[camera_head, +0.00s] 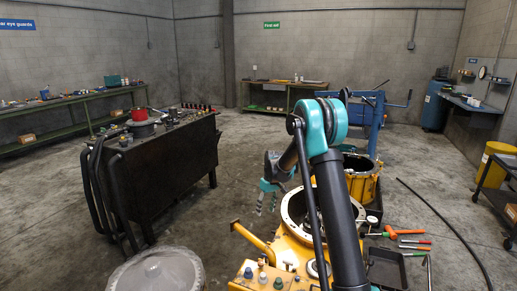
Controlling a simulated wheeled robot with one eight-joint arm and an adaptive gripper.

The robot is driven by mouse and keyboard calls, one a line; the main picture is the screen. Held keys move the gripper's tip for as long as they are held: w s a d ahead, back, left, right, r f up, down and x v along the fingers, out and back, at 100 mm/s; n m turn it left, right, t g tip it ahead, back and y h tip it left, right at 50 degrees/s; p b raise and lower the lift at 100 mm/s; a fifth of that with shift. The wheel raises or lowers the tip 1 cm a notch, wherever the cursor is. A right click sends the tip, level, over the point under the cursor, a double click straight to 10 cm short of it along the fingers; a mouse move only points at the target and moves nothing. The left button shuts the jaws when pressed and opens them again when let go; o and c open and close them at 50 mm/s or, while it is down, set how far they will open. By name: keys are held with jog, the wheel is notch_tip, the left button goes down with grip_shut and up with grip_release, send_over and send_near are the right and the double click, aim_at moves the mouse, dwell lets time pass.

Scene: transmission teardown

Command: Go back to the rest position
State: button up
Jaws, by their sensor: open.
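My arm rises from the bottom of the view, bends at a teal joint and reaches back down to the left. My gripper (267,198) hangs left of the round opening of the yellow transmission housing (262,246), with its fingers pointing down. It is open, and I see nothing between the fingers. My arm hides part of the housing and its opening. A second yellow round housing (362,185) stands behind it, partly hidden by my arm.
A dark workbench (160,168) with hoses at its end stands to the left. Hand tools with orange and red handles (405,233) and a black tray (386,268) lie at the right. A round, pale lid-like part (158,272) is at the front left. Open floor lies between bench and housing.

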jog(key=s+d+r+m+t, duration=0.1)
jog(key=s+d+r, duration=0.2)
jog(key=s, duration=0.3)
jog(key=s+d+r+m+t, duration=0.1)
jog(key=s+d+r, duration=0.25)
jog(key=s, duration=0.25)
jog(key=s+d+r+m, duration=0.2)
jog(key=s+d+r, duration=0.15)
jog(key=s, duration=0.25)
jog(key=s+d+f+m+t, duration=0.1)
jog(key=s+d, duration=0.2)
jog(key=s, duration=0.7)
jog(key=s+d+f+m+t+h, duration=0.1)
jog(key=s+d+f+m, duration=0.1)
jog(key=s, duration=0.8)
jog(key=shift+d+f+t+h, duration=0.3)
jog(key=shift+d, duration=0.15)
jog(key=shift+c, duration=0.3)
